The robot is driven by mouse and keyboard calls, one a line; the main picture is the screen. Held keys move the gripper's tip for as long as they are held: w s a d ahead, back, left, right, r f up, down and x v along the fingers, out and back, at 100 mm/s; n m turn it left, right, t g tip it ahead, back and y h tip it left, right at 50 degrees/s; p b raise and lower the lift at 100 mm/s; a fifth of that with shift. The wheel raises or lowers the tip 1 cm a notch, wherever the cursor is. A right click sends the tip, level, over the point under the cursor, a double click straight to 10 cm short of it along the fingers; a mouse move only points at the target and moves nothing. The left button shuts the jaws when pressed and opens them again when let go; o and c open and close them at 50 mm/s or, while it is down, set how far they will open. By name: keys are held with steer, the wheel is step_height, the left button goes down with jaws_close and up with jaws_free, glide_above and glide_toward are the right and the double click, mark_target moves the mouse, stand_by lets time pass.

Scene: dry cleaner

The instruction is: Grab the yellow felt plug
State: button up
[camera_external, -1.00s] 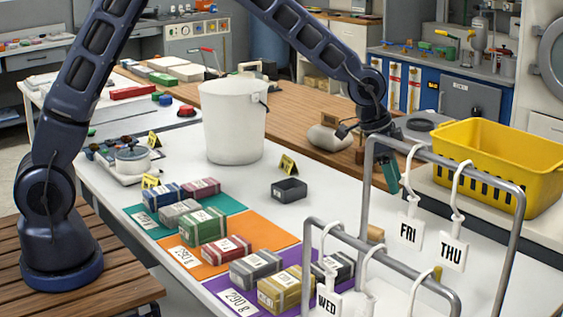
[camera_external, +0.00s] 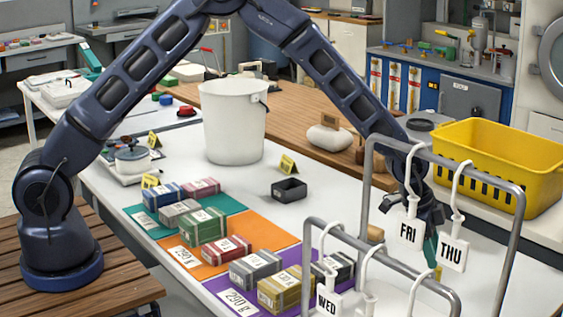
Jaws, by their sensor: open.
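A small upright yellow piece (camera_external: 437,273), which looks like the felt plug, shows just above the front grey rail at the right end of the white table. Its lower part is hidden behind the rail. My gripper (camera_external: 431,252) points down just above it, with teal fingers. The FRI tag (camera_external: 409,229) and THU tag (camera_external: 454,253) hang in front and partly cover my gripper. The jaws are open, and I see nothing held. I cannot tell whether the fingers touch the plug.
Grey rails (camera_external: 508,245) with hanging white tags stand close around my gripper. A yellow basket (camera_external: 480,150) is behind it.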

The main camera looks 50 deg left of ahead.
mark_target(439, 267)
steer(key=shift+x, duration=2.9)
steer(key=shift+r, duration=0.1)
jaws_close()
